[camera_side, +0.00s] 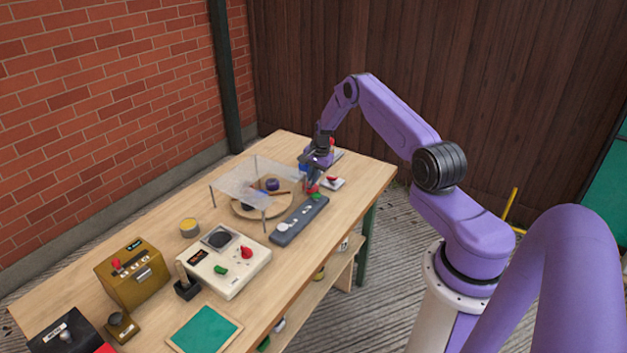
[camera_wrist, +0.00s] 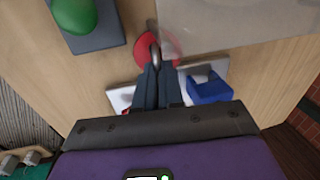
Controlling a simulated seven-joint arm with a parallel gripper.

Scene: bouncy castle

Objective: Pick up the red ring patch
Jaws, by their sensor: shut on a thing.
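The red ring patch (camera_wrist: 141,53) is a round red disc with a metal ring on it, seen at the top middle of the wrist view. In the side view it is a small red spot (camera_side: 313,189) below my gripper (camera_side: 314,181). In the wrist view, the dark fingers of my gripper (camera_wrist: 157,68) are shut together at the patch's metal ring. The fingers cover part of the disc. I cannot tell whether the patch is clear of the table.
A grey panel (camera_side: 290,231) with a green button lies beside the patch. A clear sheet (camera_side: 249,176) stands over a round wooden board. A blue piece (camera_wrist: 207,88) is on a white plate near the fingers. A cream box (camera_side: 226,271) is nearer the front.

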